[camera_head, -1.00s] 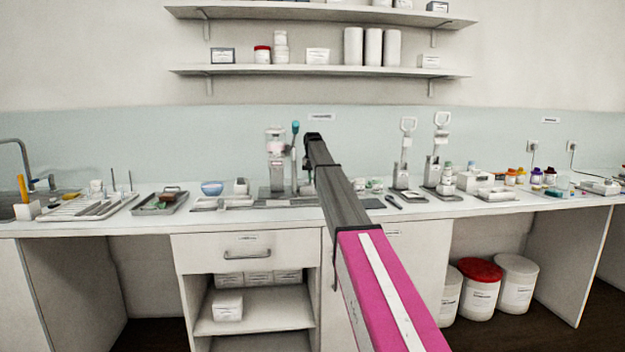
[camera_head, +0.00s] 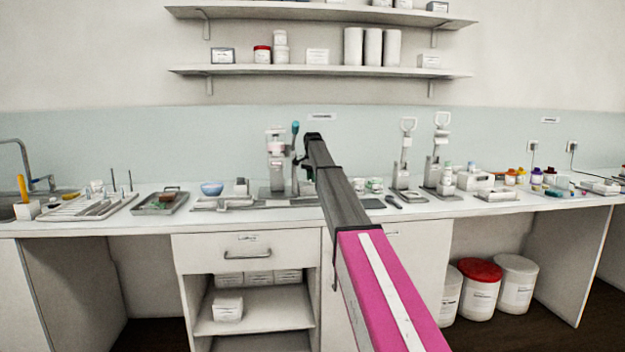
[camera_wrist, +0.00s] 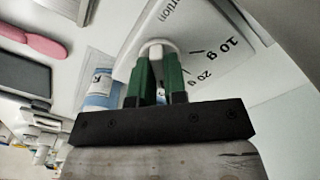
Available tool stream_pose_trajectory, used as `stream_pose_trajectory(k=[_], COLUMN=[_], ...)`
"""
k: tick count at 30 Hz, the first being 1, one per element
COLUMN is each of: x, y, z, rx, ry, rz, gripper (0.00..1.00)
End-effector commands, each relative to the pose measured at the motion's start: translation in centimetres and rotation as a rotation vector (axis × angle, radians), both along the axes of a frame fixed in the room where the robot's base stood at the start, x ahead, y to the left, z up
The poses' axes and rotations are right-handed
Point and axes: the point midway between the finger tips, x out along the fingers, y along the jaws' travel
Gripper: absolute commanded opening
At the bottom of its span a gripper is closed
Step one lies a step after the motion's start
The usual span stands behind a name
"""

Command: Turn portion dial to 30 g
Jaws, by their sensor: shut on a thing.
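The portion dial's white plate (camera_wrist: 205,40) fills the upper middle of the wrist view, tilted. Its printed marks "10 g" and "20 g" show to the right of the knob; no 30 g mark can be read. The white dial knob (camera_wrist: 152,46) sits between the green fingertips of my gripper (camera_wrist: 160,65), which is shut on it. The fingers hide part of the knob, so its pointing direction cannot be told. In the head view the mill (camera_head: 277,165) stands on the counter, with my gripper (camera_head: 300,163) at its right side. The dial is too small to make out there.
A jar with a blue label (camera_wrist: 100,92) is close left of the fingers in the wrist view. Two lever presses (camera_head: 404,160) (camera_head: 437,160) stand to the right on the counter (camera_head: 400,215).

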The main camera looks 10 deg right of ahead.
Motion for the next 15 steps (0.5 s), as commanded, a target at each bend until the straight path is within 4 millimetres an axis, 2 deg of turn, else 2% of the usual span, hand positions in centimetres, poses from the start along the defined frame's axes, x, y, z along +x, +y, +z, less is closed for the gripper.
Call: stream_pose_trajectory(k=[15], x=[0.02], y=[0.02], z=[0.09], rx=[0.001], ry=[0.000], rz=[-0.035], gripper=[0.00])
